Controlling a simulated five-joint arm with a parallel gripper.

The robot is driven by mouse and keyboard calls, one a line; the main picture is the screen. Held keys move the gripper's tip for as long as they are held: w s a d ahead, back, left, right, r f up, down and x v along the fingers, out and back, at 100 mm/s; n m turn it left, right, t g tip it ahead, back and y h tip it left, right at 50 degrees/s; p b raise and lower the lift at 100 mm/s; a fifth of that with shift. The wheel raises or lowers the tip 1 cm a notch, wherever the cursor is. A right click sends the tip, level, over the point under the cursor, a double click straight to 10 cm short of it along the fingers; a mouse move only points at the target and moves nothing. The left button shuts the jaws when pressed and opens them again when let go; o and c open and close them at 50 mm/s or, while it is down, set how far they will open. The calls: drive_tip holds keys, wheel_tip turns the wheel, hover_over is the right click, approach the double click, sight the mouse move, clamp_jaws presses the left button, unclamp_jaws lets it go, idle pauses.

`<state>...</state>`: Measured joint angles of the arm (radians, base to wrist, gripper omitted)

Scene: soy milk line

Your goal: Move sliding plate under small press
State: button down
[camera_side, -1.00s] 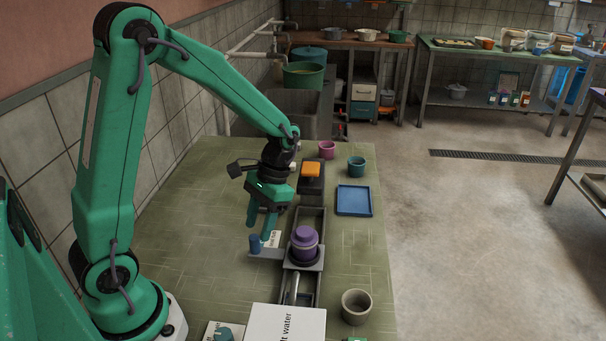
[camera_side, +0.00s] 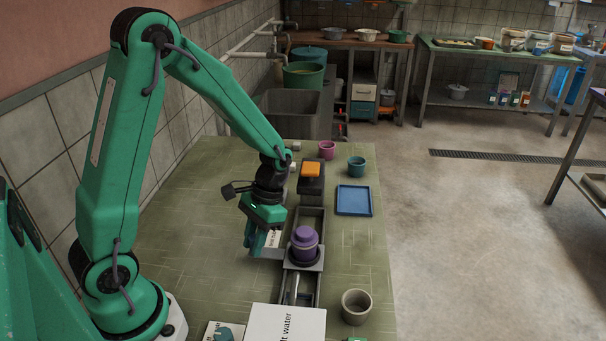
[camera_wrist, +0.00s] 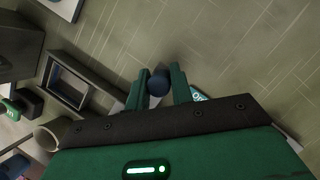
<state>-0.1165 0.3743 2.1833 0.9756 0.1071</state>
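The sliding plate (camera_side: 292,266) sits on a grey rail and bears a lidded purple pot (camera_side: 304,240). A side arm of the plate reaches left to a blue knob, hidden by my gripper in the side view. In the wrist view the round blue knob (camera_wrist: 158,83) lies between the two green fingers of my gripper (camera_wrist: 158,75). The fingers stand apart on either side of it; a firm grip does not show. The gripper also shows in the side view (camera_side: 258,245). The small press (camera_side: 311,170), with an orange top, stands at the rail's far end, beyond the plate.
A blue tray (camera_side: 354,200), a teal cup (camera_side: 356,166) and a pink cup (camera_side: 327,149) stand right of the rail and press. A grey cup (camera_side: 356,306) and a white box (camera_side: 286,326) are near the front. Bare green tabletop lies left of the rail.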

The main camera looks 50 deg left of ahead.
drive_tip(key=shift+w+a, duration=1.6)
drive_tip(key=shift+w, duration=0.15)
drive_tip(key=c, duration=1.3)
unclamp_jaws()
drive_tip(key=shift+o, duration=0.2)
drive_tip(key=shift+s, duration=0.1)
drive_tip(key=shift+r, duration=0.1)
drive_tip(key=v, duration=0.7)
drive_tip(key=shift+r, duration=0.35)
drive_tip(key=shift+a, duration=0.1)
